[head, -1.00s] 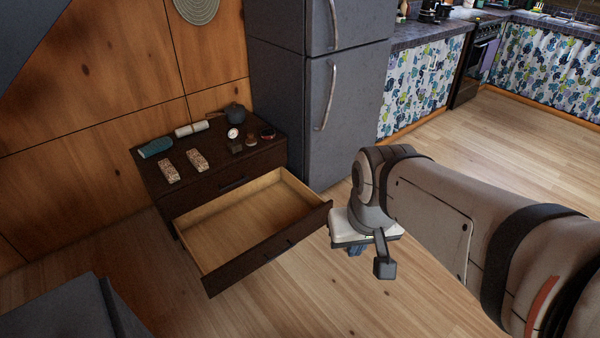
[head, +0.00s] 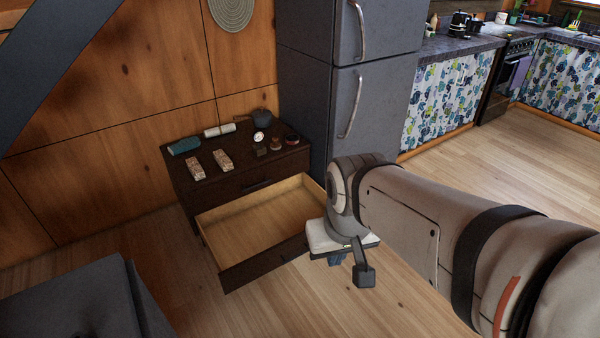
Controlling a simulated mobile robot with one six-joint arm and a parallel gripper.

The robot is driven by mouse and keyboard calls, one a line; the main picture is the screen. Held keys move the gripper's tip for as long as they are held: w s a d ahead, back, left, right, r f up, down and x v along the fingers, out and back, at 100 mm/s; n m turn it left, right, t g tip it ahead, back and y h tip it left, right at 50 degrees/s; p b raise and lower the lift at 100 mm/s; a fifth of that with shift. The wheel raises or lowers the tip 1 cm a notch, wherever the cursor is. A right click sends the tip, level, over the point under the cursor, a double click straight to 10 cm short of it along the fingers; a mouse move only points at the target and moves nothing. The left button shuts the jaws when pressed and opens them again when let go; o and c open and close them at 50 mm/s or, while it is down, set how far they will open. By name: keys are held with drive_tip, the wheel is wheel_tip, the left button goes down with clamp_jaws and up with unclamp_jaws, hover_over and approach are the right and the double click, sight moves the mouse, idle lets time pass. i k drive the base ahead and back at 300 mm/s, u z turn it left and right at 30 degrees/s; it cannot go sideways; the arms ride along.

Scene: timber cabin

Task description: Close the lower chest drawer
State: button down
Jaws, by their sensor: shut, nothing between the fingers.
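The dark wooden chest (head: 235,185) stands against the timber wall. Its lower drawer (head: 262,258) is pulled far out, and its pale inside looks empty. The upper drawer is shut. My gripper (head: 336,259) is shut and empty, pointing down by the right end of the drawer front. In the picture it overlaps that right end and hides it. I cannot tell whether it touches the drawer.
On the chest top are a teal roll (head: 184,146), a white roll (head: 220,130), two patterned bars (head: 223,160), a dark pot (head: 262,115) and small items. A grey fridge (head: 375,105) stands right of the chest. A dark grey block (head: 75,305) is at lower left. Floor before the drawer is clear.

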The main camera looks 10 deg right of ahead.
sight(246, 238)
drive_tip(key=z, duration=0.05)
drive_tip(key=i, duration=1.7)
drive_tip(key=u, duration=0.1)
